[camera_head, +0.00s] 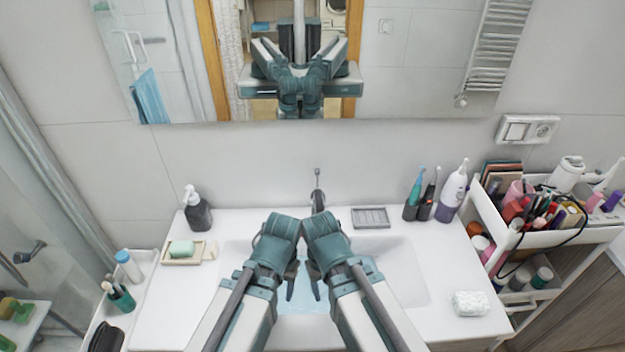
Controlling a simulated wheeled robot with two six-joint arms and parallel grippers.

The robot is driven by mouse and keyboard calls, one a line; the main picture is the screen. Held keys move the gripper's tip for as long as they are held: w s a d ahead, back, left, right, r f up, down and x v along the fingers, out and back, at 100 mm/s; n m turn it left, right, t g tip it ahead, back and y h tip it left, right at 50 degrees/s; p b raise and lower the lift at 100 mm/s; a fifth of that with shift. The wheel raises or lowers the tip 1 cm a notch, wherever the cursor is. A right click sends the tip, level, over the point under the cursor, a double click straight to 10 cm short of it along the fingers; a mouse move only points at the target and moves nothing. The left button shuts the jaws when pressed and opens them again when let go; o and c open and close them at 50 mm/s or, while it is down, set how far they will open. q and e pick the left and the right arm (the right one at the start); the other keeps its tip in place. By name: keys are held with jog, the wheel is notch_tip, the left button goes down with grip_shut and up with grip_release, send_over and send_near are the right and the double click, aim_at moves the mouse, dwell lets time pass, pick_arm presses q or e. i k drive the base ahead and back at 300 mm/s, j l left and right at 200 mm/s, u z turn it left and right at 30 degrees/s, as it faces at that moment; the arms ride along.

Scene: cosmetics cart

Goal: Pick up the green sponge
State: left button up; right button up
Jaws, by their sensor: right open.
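A pale green block (182,249) lies in a small beige dish (196,257) on the left of the white sink counter; I cannot tell whether it is sponge or soap. Darker green and yellow items (8,308), sponge-like, lie on a white shelf at the far lower left. My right gripper (315,288) is open over the sink basin, pointing down, with nothing seen in it. My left gripper (290,284) is close beside it, also over the basin; its jaws are too small and dark to read. Both grippers are apart from the green things.
A dark soap bottle (198,212) stands behind the dish. A grey soap tray (370,218), toothbrushes and bottles stand at the back right. A white patterned block (470,303) lies at the right front. A loaded cosmetics cart (545,240) stands right. The faucet (318,200) rises behind my grippers.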

aim_at(466, 303)
jog(key=l+z, duration=0.25)
jog(key=l, duration=0.55)
jog(key=l+z, duration=0.25)
jog(key=l, duration=0.6)
jog(key=u, duration=1.2)
jog(key=z, duration=1.2)
jog(key=k+j+z, duration=0.1)
jog(key=k, duration=0.25)
